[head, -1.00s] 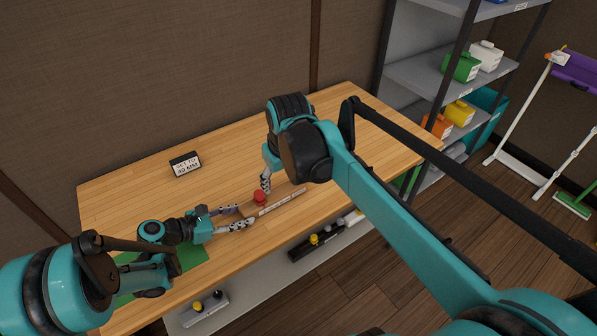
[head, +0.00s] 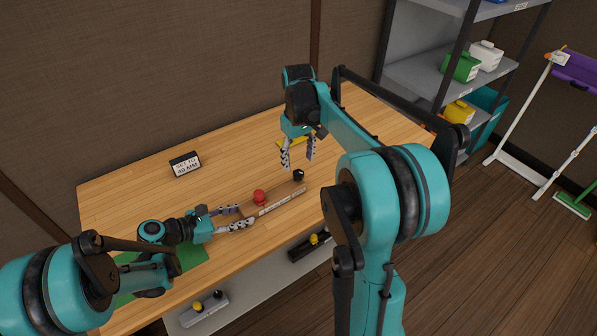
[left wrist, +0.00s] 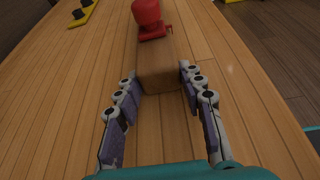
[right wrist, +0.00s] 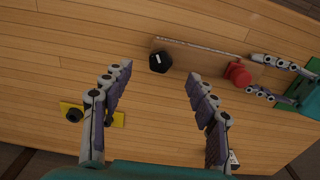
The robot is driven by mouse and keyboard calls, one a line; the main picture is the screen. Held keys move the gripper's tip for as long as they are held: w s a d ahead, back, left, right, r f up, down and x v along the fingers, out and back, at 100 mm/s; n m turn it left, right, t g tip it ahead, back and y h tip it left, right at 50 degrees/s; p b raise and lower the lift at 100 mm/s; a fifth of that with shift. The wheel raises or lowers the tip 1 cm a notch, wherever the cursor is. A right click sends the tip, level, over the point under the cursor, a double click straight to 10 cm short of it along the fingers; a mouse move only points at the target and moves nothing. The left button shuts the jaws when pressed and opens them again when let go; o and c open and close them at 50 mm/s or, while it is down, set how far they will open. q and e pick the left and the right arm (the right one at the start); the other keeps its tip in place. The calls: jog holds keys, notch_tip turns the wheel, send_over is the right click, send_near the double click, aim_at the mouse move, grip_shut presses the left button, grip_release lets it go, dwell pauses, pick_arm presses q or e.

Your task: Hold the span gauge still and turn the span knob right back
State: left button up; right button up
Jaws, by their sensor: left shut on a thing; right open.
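The span gauge (head: 283,202) is a wooden bar with a pale scale strip along one side, lying on the table. A red block (head: 259,197) sits on it, and a black span knob (head: 298,175) with a white mark (right wrist: 158,59) is at its far end. My left gripper (head: 245,216) is shut on the bar's near end, with a finger on each side in the left wrist view (left wrist: 157,72). My right gripper (head: 298,163) is open and empty, pointing down above the black knob. In the right wrist view the knob (right wrist: 160,63) shows between the fingertips, apart from them.
A small sign (head: 185,164) stands at the back left, reading about "SET TO 40 MM". A yellow piece with black knobs (right wrist: 95,115) lies behind the gauge. A green mat (head: 190,257) is under my left arm. The shelf below the table (head: 240,290) holds similar grey and black pieces.

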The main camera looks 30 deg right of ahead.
aim_at(298, 172)
jog(key=shift+f, duration=3.05)
jog(key=c, duration=1.1)
